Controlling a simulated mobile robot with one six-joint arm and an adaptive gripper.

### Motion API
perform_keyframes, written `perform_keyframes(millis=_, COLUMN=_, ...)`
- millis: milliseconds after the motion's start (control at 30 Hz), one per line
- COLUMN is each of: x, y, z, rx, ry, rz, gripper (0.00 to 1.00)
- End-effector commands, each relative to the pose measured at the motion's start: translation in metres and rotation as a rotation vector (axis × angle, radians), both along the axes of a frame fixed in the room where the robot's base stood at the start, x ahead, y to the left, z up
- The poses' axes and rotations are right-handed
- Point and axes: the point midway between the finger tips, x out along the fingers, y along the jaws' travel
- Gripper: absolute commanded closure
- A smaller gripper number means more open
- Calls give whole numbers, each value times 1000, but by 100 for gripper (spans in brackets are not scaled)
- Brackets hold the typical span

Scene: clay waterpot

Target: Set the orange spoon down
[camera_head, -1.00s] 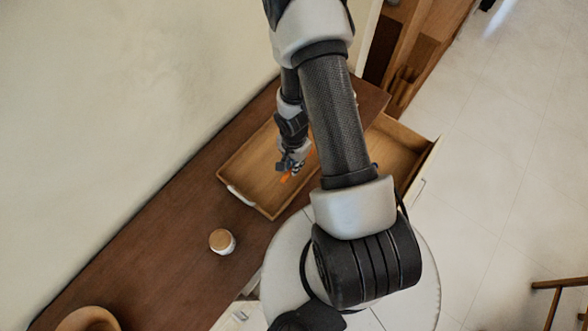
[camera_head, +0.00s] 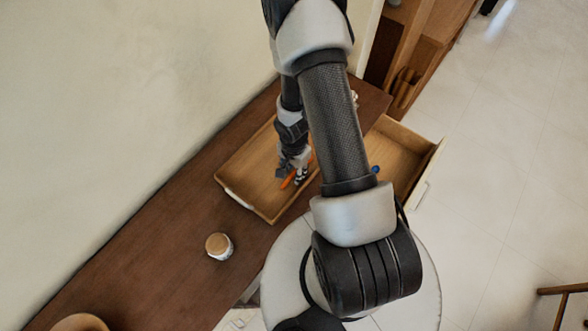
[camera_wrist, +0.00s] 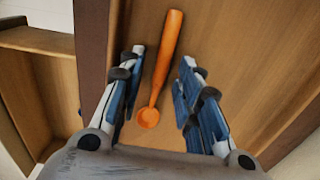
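The orange spoon (camera_wrist: 167,55) lies in the wooden tray (camera_wrist: 232,38), its bowl end toward my gripper in the wrist view. My gripper (camera_wrist: 160,75) is open. Its two fingers stand on either side of the spoon, with a visible gap on each side. In the head view my gripper (camera_head: 296,177) is low over the tray (camera_head: 250,192), and bits of the orange spoon (camera_head: 288,182) show at the fingers. My arm hides part of the tray there.
A small lidded jar (camera_head: 219,246) stands on the dark brown tabletop (camera_head: 165,255). A round brown bowl (camera_head: 80,323) is at the lower left. An open drawer (camera_head: 405,150) is right of the tray, with a small blue thing (camera_head: 375,169) at its edge. The tabletop between jar and tray is clear.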

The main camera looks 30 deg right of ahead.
Motion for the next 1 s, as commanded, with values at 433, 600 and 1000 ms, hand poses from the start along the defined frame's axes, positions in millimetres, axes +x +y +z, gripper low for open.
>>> perform_keyframes(millis=433, x=0, y=0, z=18, rx=0, ry=0, rz=0, gripper=68)
perform_keyframes(millis=600, x=0, y=0, z=45, rx=0, ry=0, rz=0, gripper=68)
perform_keyframes(millis=1000, x=0, y=0, z=104, rx=0, ry=0, rz=1, gripper=68)
